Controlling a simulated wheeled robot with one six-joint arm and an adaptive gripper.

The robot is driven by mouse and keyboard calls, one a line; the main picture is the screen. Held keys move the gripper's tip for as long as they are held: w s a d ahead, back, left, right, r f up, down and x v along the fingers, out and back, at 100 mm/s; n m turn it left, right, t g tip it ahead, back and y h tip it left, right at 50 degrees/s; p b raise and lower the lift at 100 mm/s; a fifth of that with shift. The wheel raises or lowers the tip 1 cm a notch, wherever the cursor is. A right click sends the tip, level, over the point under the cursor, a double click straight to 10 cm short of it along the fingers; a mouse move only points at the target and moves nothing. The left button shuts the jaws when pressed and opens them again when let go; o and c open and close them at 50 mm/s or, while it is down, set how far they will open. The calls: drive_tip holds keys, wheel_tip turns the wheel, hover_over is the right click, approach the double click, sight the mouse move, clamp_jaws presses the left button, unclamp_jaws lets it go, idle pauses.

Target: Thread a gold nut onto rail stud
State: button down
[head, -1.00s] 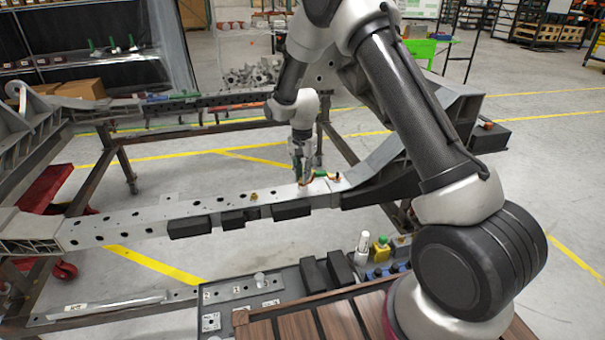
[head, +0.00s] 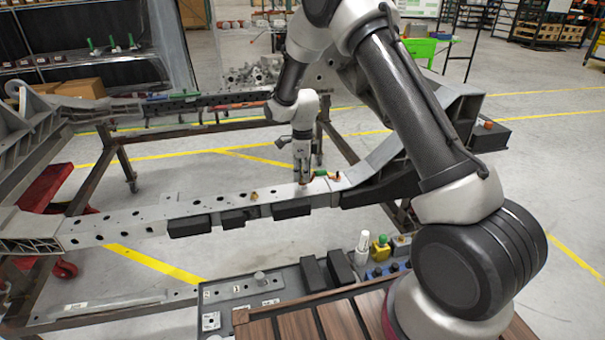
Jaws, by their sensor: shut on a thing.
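My gripper (head: 302,178) points down at the right part of the grey rail (head: 150,218), with its fingertips close to the rail's top face. It is shut on a small gold nut (head: 303,184), of which only a speck shows between and below the fingers. The stud under it is hidden by the fingers, so I cannot tell whether the nut is around it. Another small gold piece (head: 254,196) sits on the rail to the left of my gripper. A green and orange part (head: 321,174) lies on the rail just right of the fingers.
Black blocks (head: 291,208) are fixed along the rail's front side. A tray (head: 240,287) with a white bottle (head: 362,246) and a yellow-green bottle (head: 381,246) stands in front. The rail's left top face is mostly clear.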

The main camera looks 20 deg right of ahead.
drive_tip(key=shift+s+f, duration=0.25)
drive_tip(key=shift+f, duration=0.05)
drive_tip(key=m, duration=0.2)
drive_tip(key=shift+m, duration=0.4)
drive_tip(key=m, duration=0.4)
drive_tip(key=shift+f+m, duration=0.1)
drive_tip(key=shift+m, duration=0.2)
drive_tip(key=c, duration=1.4)
unclamp_jaws()
drive_tip(key=shift+o, duration=0.2)
drive_tip(key=shift+w, duration=0.2)
drive_tip(key=shift+r, duration=1.35)
